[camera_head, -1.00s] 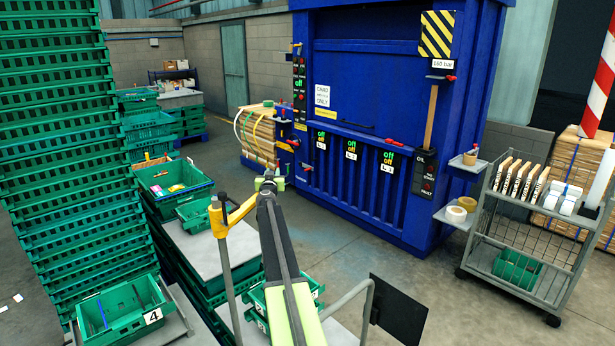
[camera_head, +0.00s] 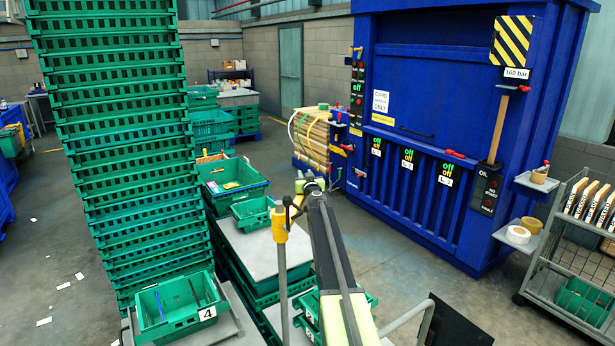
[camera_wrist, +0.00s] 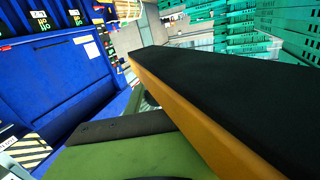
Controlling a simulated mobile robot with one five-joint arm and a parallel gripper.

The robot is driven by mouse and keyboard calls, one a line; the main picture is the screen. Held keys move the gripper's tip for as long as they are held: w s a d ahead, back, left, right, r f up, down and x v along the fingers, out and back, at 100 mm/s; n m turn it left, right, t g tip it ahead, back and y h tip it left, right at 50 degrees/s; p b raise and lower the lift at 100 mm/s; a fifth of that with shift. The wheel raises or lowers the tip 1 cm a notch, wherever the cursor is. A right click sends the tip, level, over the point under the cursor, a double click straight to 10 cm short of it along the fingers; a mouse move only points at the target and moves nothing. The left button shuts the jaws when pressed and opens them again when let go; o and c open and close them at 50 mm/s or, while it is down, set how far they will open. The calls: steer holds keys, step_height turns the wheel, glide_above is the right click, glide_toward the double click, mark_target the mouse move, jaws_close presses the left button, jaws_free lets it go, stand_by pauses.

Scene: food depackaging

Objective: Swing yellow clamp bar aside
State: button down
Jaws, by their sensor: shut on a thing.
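The yellow clamp bar (camera_head: 281,222) sits on top of a grey upright post (camera_head: 282,262), with a dark knob beside it. It looks short in the head view, pointing away from the camera toward my gripper. My gripper (camera_head: 311,185) is at the end of my dark and lime arm, close by the bar's far end. In the wrist view the bar (camera_wrist: 205,115) crosses close to the camera, with a black upper face and a yellow side. A green finger of mine lies beside it. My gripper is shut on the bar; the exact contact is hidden.
A tall stack of green crates (camera_head: 130,150) stands left, with a crate labelled 4 (camera_head: 178,305) in front. More crates (camera_head: 232,180) stand behind the post. A blue baler (camera_head: 430,120) fills the right, with a wire trolley (camera_head: 575,265) beside it. Open floor lies between.

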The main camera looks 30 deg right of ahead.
mark_target(297, 200)
steer(key=shift+d, duration=0.1)
steer(key=c, duration=1.3)
jaws_free()
steer(key=shift+o, duration=0.6)
steer(key=shift+w+a, duration=0.15)
steer(key=shift+a, duration=0.1)
steer(key=shift+s+a, duration=0.1)
steer(key=shift+s, duration=0.3)
steer(key=v, duration=1.6)
steer(key=shift+s+a, duration=0.15)
steer(key=shift+s, duration=0.1)
steer(key=shift+c, duration=0.3)
